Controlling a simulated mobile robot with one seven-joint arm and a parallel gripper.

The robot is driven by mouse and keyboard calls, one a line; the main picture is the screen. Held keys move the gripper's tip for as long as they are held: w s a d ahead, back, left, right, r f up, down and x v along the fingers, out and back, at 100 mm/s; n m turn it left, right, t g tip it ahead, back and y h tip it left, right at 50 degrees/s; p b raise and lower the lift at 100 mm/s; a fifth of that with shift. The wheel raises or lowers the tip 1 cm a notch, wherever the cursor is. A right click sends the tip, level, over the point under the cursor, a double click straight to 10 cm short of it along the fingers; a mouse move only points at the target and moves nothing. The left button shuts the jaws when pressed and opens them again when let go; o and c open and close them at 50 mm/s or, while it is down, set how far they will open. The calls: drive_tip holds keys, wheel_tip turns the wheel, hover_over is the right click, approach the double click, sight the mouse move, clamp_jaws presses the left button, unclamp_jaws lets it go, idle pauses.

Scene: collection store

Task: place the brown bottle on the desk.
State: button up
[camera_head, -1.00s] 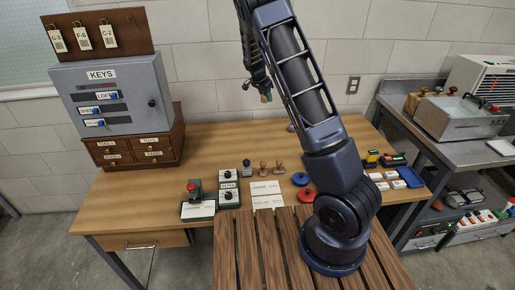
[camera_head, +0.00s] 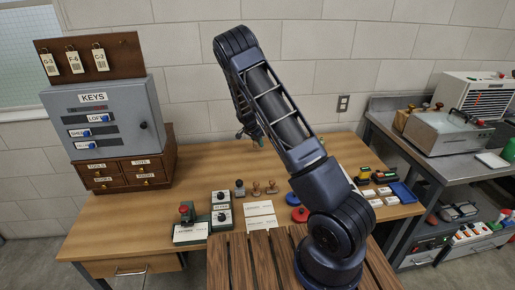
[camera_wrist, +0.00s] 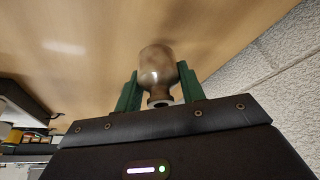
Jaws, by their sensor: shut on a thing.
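The brown bottle (camera_wrist: 157,68) is between the two green fingers of my gripper (camera_wrist: 159,84) in the wrist view. The fingers are shut on it near its neck, and its rounded body points away from my wrist. The wooden desk (camera_head: 215,160) fills most of the background beyond the bottle in the wrist view. In the head view my gripper (camera_head: 252,137) is low over the back part of the desk, partly hidden behind my arm. The bottle is not clear there, and I cannot tell whether it touches the desk.
A grey key cabinet (camera_head: 105,122) on wooden drawers stands at the left. A red-topped device (camera_head: 188,217), stamps (camera_head: 256,189), paper cards (camera_head: 260,209) and a red disc (camera_head: 300,214) lie along the front. A blue tray (camera_head: 403,192) is at the right. The back middle looks clear.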

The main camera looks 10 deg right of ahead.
sight(258, 147)
drive_tip(key=shift+f, duration=1.75)
drive_tip(key=shift+f, duration=0.1)
drive_tip(key=o, duration=1)
drive_tip(key=shift+o, duration=0.2)
